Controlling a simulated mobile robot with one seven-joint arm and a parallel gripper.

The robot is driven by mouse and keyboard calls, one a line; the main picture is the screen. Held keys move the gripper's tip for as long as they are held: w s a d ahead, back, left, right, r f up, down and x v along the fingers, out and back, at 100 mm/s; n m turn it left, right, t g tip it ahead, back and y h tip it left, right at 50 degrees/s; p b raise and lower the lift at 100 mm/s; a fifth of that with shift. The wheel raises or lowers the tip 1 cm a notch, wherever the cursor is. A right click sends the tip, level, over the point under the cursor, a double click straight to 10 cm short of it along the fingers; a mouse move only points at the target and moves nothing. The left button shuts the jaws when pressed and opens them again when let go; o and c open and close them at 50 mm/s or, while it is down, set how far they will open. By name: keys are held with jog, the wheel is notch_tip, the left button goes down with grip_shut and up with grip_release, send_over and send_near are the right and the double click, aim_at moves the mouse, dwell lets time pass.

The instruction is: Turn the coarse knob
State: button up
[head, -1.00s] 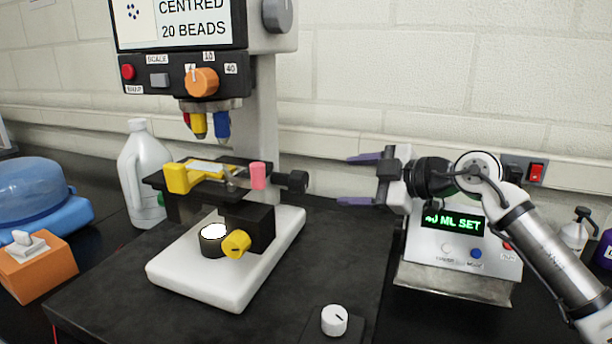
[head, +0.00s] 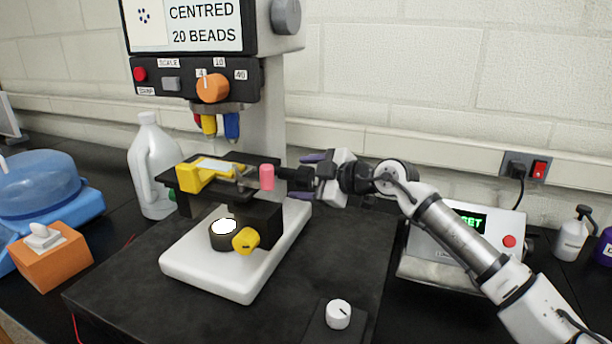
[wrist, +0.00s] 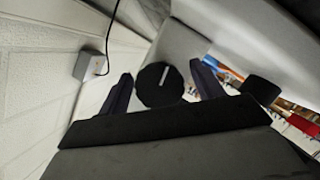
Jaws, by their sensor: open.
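A round black knob (wrist: 160,85) with a white line on its face sits against a pale grey surface in the wrist view. No readable label shows on it. The dark purple fingers of my gripper (wrist: 162,88) are open, one on each side of the knob; I cannot tell whether either touches it. A pink knob (head: 266,177) is just left of this, and a yellow knob (head: 245,240) is lower down.
The microscope's white base (head: 205,278) stands on a dark mat. The control panel above has an orange knob (head: 212,89). A white knob (head: 338,314) is at the front. A device with a green display (head: 472,221) stands behind my arm. A white jug (head: 152,170) is at left.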

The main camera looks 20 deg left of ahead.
jog(key=c, duration=1)
jog(key=shift+o, duration=0.2)
jog(key=shift+f+n+t+b, duration=0.3)
jog(key=shift+b, duration=0.75)
jog(key=shift+n+b, duration=0.3)
jog(key=shift+b, duration=0.15)
jog(key=shift+r+n+t+y+b, duration=0.3)
jog(key=shift+n+t+b, duration=0.1)
jog(key=shift+b, duration=0.15)
jog(key=o, duration=1)
jog(key=shift+c, duration=0.2)
jog(key=shift+d, duration=0.1)
